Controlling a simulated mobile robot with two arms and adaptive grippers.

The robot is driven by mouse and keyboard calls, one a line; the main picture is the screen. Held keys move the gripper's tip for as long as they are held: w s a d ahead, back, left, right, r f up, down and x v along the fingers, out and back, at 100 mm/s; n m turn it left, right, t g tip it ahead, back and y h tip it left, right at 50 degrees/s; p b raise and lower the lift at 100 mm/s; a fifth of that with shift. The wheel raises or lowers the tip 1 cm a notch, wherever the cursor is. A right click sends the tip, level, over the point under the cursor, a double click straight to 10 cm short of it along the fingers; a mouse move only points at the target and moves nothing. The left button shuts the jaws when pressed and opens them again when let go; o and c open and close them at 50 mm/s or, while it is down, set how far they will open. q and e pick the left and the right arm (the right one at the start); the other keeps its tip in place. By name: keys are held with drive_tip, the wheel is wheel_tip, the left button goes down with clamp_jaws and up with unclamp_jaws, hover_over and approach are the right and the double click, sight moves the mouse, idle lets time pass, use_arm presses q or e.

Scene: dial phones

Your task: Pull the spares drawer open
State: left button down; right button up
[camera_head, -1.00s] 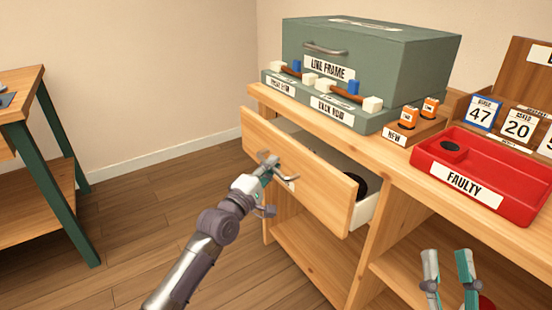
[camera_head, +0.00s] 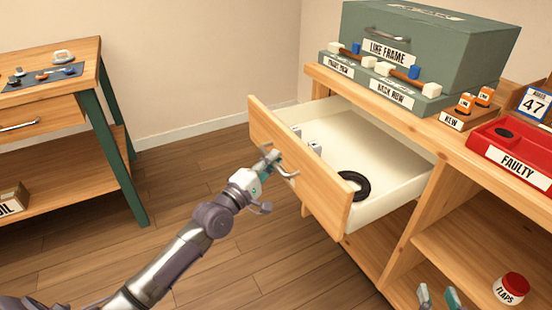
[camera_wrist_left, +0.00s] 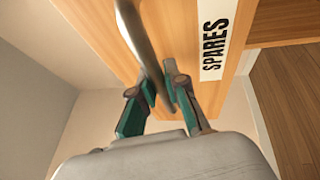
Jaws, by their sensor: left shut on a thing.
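The spares drawer (camera_head: 300,175) stands well out from the wooden bench in the head view. Its white inside shows a black ring (camera_head: 353,186) and small grey pieces near the front panel. In the left wrist view its front carries a SPARES label (camera_wrist_left: 215,40) and a metal bar handle (camera_wrist_left: 142,40). My left gripper (camera_head: 272,160) is at the drawer front, and in the left wrist view its fingers (camera_wrist_left: 160,92) are closed around the handle. My right gripper (camera_head: 438,298) shows only its fingertips at the bottom edge, spread apart with nothing between them.
On the bench stand the green LINE FRAME box (camera_head: 425,50), the NEW holder (camera_head: 467,120) and the red FAULTY tray (camera_head: 515,150). A red-lidded FLAPS jar (camera_head: 511,288) is on the lower shelf. Another table (camera_head: 60,95) stands at left, with open floor between.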

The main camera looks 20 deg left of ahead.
idle(0.3)
use_arm(q)
drive_tip(key=c, duration=1.2)
unclamp_jaws()
drive_tip(key=v, duration=1.2)
